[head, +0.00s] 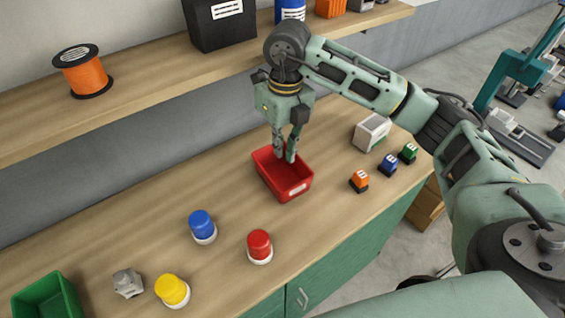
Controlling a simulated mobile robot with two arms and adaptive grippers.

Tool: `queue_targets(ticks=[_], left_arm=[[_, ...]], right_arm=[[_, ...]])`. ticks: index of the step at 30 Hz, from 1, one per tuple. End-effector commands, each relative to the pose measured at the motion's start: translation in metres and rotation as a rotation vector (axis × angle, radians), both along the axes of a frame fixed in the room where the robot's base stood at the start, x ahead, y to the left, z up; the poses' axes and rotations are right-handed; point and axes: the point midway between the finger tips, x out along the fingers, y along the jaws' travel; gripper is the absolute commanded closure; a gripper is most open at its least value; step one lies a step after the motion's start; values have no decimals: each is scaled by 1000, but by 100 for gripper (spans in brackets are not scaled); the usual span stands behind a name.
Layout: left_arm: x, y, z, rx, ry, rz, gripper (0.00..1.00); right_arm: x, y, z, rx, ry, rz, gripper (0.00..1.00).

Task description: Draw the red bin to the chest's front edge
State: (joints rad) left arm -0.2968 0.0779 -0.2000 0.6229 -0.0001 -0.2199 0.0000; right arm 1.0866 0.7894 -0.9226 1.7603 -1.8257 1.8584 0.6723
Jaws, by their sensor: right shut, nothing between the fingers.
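The red bin (298,191), a small open box with a pale label on its near side, stands on the wooden top of the green chest (345,247). It is set back from the chest's front edge, with bare wood between. My right gripper (284,157) points down at the far part of the bin, its fingers shut and empty. The fingertips overlap the bin's opening in the picture; whether they touch it, I cannot tell. The fingers hide part of the bin's far side. My left gripper is not in view.
Blue (201,226), red (259,246) and yellow (172,291) capped jars stand left of the bin. A green bin (48,297) is at the lower left. Small coloured blocks (359,181) and a white box (371,132) are on the right. A shelf (150,100) runs behind.

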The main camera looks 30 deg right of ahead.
Motion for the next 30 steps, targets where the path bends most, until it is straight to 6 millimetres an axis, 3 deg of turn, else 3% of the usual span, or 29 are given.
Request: queue_targets(ticks=[2, 5, 21, 30], left_arm=[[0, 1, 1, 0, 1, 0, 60], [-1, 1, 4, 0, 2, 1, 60], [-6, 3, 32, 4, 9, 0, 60], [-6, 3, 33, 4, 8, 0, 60]], right_arm=[[0, -13, 3, -46, 5, -20, 100], [0, -18, -3, -63, 11, -28, 100], [-1, -17, -87, -58, 10, -25, 100], [0, -16, -96, -57, 7, -24, 100]])
